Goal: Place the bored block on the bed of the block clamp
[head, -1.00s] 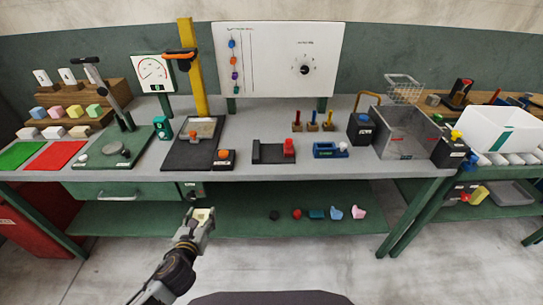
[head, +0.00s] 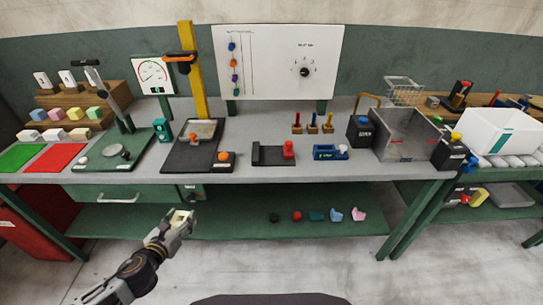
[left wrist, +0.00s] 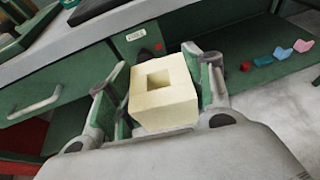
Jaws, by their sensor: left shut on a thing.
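The bored block (left wrist: 165,108) is a pale cream cube with a square hole in its top face. My left gripper (head: 180,220) is shut on it, with one finger on each side in the left wrist view. The block (head: 181,216) also shows at the gripper's tip in the head view, in front of the bench and below its top. What appears to be the block clamp is a black bed with a red block at its right end (head: 268,154), on the bench's front middle. Its bed looks empty. My right gripper is not in view.
A black plate fixture with an orange knob (head: 190,155) stands left of the black bed, and a blue vise-like fixture (head: 328,153) right of it. The bench's front edge (head: 290,177) lies between the gripper and the fixtures. Several small coloured pieces lie on the lower shelf (head: 235,226).

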